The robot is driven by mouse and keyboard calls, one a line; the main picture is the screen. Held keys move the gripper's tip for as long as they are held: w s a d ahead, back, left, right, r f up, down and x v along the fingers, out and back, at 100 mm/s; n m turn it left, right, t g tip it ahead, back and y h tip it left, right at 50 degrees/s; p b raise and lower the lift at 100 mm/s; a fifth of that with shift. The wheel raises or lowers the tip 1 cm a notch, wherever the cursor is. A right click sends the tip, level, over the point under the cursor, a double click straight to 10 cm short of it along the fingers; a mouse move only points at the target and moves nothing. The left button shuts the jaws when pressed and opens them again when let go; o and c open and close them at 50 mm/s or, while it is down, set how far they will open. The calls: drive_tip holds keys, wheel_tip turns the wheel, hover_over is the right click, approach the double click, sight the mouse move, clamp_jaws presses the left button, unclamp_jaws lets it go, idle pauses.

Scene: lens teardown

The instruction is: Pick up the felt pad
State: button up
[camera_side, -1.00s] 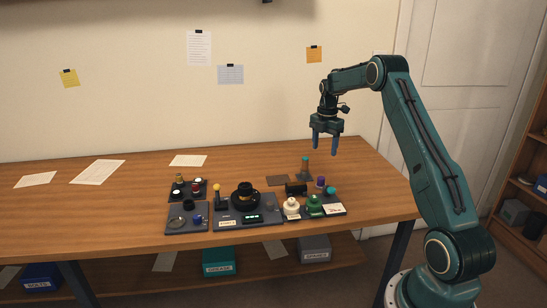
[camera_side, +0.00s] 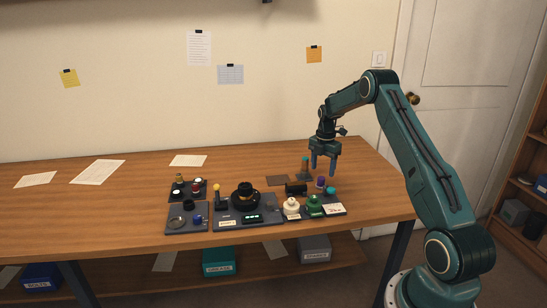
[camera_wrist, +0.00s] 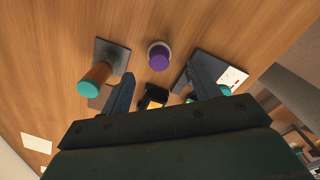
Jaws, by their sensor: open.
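My gripper (camera_side: 323,168) is open and empty, pointing down above the back right of the parts group. Its fingers (camera_wrist: 160,82) also show in the wrist view. A small purple round piece with a pale rim (camera_side: 320,182) stands below it; in the wrist view this piece (camera_wrist: 158,56) lies just ahead of the gap between the fingertips. A thin flat brown-grey square (camera_side: 277,180) lies on the table left of my gripper. I cannot tell for sure which of these is the felt pad.
A teal-topped brown post on a dark square base (camera_side: 304,168) stands close left of my gripper. A dark cylinder (camera_side: 296,189), a teal piece (camera_side: 331,190), and green (camera_side: 314,205) and white (camera_side: 291,206) knobs stand nearby. The table's left (camera_side: 100,210) is mostly clear.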

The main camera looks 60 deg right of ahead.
sight(321, 178)
drive_tip(key=shift+f, duration=0.2)
drive_tip(key=shift+w+f, duration=0.1)
drive_tip(key=shift+f, duration=2.45)
drive_tip(key=c, duration=1.1)
